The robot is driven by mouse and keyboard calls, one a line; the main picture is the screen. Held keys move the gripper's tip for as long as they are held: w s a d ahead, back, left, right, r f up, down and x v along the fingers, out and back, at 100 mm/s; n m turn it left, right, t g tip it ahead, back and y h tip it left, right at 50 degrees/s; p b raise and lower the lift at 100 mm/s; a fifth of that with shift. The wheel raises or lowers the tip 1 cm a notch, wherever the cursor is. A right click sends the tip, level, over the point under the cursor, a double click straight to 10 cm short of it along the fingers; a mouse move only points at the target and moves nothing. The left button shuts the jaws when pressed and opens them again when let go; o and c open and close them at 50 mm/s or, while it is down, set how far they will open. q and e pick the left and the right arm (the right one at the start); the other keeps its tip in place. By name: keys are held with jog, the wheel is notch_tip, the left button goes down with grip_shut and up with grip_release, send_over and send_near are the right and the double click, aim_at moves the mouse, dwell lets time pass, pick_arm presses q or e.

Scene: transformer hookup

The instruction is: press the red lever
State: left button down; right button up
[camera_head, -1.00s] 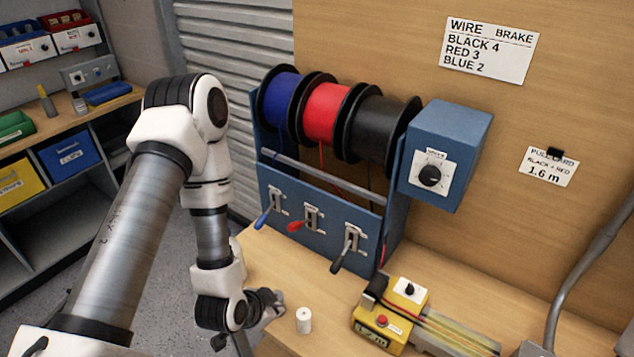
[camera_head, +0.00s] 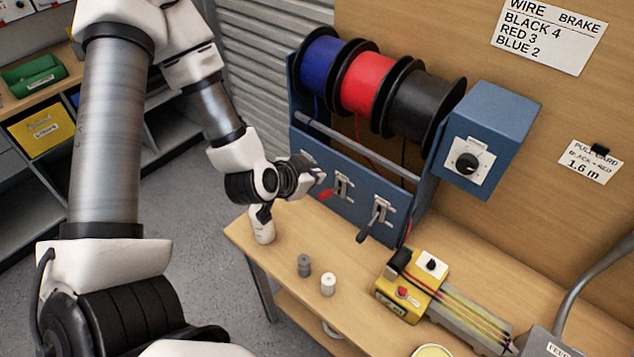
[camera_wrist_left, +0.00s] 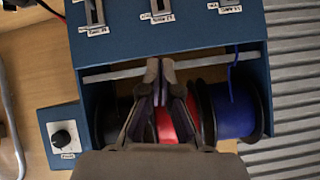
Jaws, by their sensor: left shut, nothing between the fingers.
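The red lever (camera_head: 326,194) sticks out of the middle slot of the blue wire rack's front panel (camera_head: 352,221). My left gripper (camera_head: 318,174) is shut and empty, just above and left of the red lever in the head view; whether they touch I cannot tell. In the left wrist view the shut fingers (camera_wrist_left: 159,72) point at the rack below the middle slot, over its grey bar, and the lever handles are out of frame. The black lever (camera_head: 367,233) hangs from the right slot. The blue lever is hidden behind my gripper. My right gripper is not in view.
Blue, red and black wire spools (camera_head: 367,85) sit above the panel. A blue box with a dial (camera_head: 468,163) is at right. A yellow measuring device (camera_head: 408,295) and small grey and white cylinders (camera_head: 328,284) stand on the bench, whose left front is mostly clear.

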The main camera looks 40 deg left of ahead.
pick_arm(q)
jog(key=f+b, duration=0.1)
jog(key=b, duration=0.2)
jog(key=p, duration=0.2)
send_over(327, 195)
jog(key=w, duration=0.2)
notch_tip(327, 195, down, 4)
jog(key=f, duration=0.1)
jog(key=s+f, duration=0.1)
jog(key=s+f+p, duration=0.1)
jog(key=shift+f, duration=0.25)
jog(key=shift+a+f, duration=0.2)
jog(key=shift+f, duration=0.1)
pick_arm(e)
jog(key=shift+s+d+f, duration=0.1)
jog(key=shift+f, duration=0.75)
pick_arm(q)
jog(key=shift+d, duration=0.15)
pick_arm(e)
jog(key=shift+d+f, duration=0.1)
